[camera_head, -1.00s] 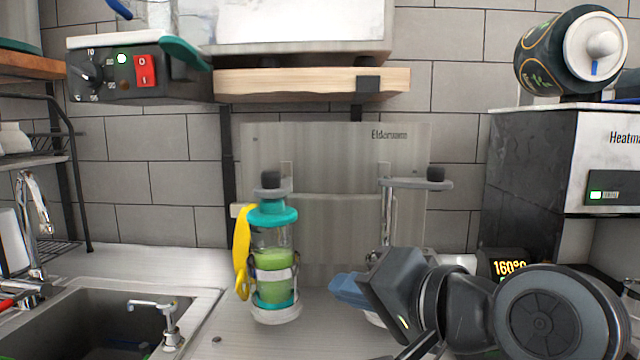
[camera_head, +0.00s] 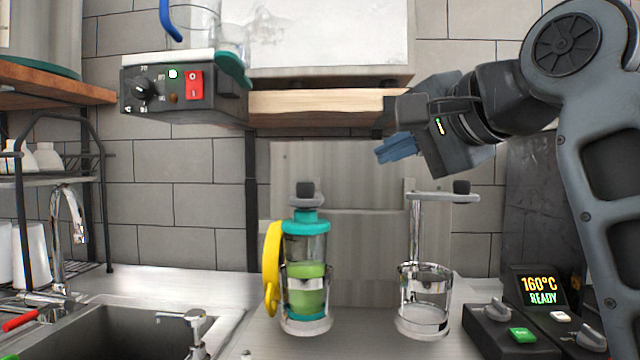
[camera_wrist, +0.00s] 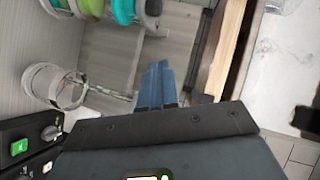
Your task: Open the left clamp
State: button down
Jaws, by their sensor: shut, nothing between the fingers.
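The left clamp (camera_head: 306,195) is a grey metal arm with a dark knob, lying over the teal lid of a bottle (camera_head: 306,262) of green drink. The bottle stands upright in the left holder ring. The right clamp (camera_head: 443,196) extends to the right over an empty clear holder (camera_head: 424,295). My gripper (camera_head: 380,152) has blue fingers, shut and empty, raised above and to the right of the left clamp and apart from it. In the wrist view, the fingers (camera_wrist: 157,68) are together, and the clamp's dark knob (camera_wrist: 153,7) shows at the top edge.
A wooden shelf (camera_head: 320,105) and a control box with a red switch (camera_head: 194,85) are above. A sink (camera_head: 150,328) is at the left. A heater panel reading 160°C (camera_head: 540,290) is at the right. Open space lies between the two clamps.

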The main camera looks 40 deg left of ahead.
jog(key=p, duration=0.2)
send_near(308, 193)
jog(key=w+a, duration=0.4)
jog(key=w, duration=0.1)
jog(key=shift+s+a+f, duration=0.15)
jog(key=shift+a+f, duration=0.05)
jog(key=shift+a, duration=0.45)
